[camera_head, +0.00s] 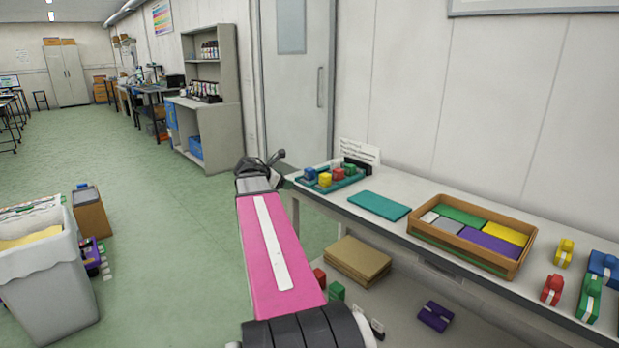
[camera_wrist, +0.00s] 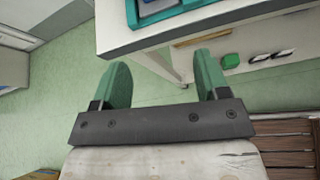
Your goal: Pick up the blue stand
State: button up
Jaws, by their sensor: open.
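A blue stand-like piece (camera_head: 604,265) stands at the far right of the long table, cut by the picture edge, beside a green piece (camera_head: 589,299). A smaller blue block (camera_head: 310,173) sits in the teal tray (camera_head: 328,186) at the table's left end. I cannot tell which one is the blue stand. My gripper (camera_wrist: 163,80) is open and empty, its two green fingers wide apart over the floor in the wrist view. In the head view it lies at the far end of my pink arm, just left of the table. In the wrist view, the teal tray (camera_wrist: 185,12) is ahead, partly cut off.
The table (camera_head: 400,229) also holds a teal mat (camera_head: 379,206), a wooden box (camera_head: 473,234) of coloured sheets, and yellow (camera_head: 563,253) and red (camera_head: 551,290) pieces. A lower shelf holds brown boards (camera_head: 357,259) and a purple piece (camera_head: 436,316).

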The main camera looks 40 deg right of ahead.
jog(key=n+h, duration=0.1)
jog(key=n, duration=0.1)
send_near(307, 170)
jog(key=d, duration=0.1)
jog(key=x, duration=0.5)
jog(key=shift+d+f, duration=0.3)
jog(key=shift+f, duration=0.1)
jog(key=x, duration=0.5)
jog(key=shift+w, duration=0.2)
jog(key=shift+r, duration=0.1)
jog(key=c, duration=1)
